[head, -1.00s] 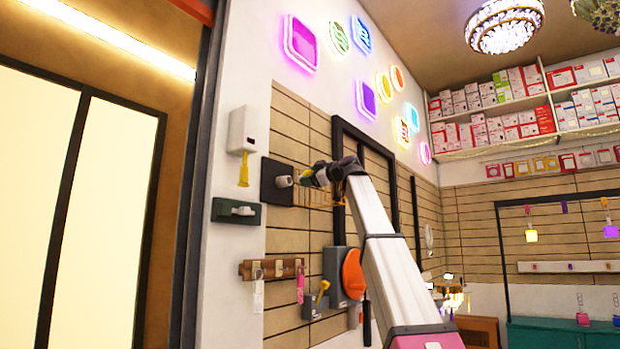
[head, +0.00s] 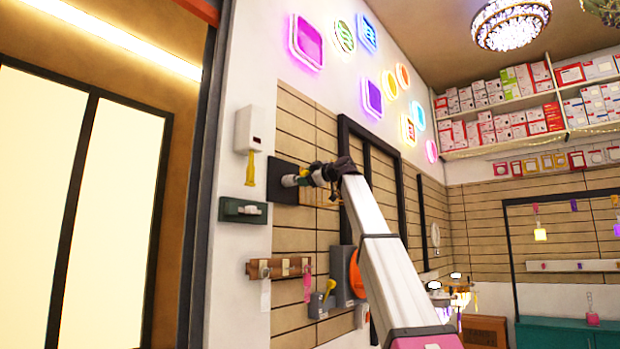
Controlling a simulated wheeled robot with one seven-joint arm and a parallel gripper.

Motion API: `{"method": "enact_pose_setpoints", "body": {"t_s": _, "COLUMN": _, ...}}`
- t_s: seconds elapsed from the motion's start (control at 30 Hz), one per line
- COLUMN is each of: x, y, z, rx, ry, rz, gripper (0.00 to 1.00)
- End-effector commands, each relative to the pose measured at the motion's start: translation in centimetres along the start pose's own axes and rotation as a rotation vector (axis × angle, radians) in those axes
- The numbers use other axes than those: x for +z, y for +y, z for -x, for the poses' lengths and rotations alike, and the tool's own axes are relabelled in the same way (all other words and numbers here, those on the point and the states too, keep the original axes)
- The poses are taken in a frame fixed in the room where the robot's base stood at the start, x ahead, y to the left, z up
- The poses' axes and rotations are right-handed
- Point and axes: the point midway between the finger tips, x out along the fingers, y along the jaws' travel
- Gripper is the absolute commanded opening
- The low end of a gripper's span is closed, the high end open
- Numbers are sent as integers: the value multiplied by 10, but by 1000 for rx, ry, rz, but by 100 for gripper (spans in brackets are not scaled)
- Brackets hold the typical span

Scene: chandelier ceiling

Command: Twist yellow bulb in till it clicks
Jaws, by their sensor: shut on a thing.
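A pale round socket (head: 288,181) sticks out from a dark square plate (head: 279,170) on the slatted wall. My gripper (head: 305,179) is right in front of the socket, shut on the yellow bulb. The bulb is mostly hidden by the fingers; only a small yellowish patch (head: 317,179) shows among them. The gripper end and socket appear to meet, but I cannot tell how deep the bulb sits.
A white box (head: 248,130) with a yellow hanging piece is left of the plate. A green plate with a pale switch (head: 242,210) is below it. A wooden rail (head: 279,268) and grey box (head: 342,270) are lower. Black frame bars (head: 345,180) stand behind my arm.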

Motion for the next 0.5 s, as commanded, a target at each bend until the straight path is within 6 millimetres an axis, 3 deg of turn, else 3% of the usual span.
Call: {"method": "enact_pose_setpoints", "body": {"t_s": 0.5, "x": 0, "y": 1, "z": -25, "rx": 0, "ry": 0, "rz": 0, "gripper": 36}}
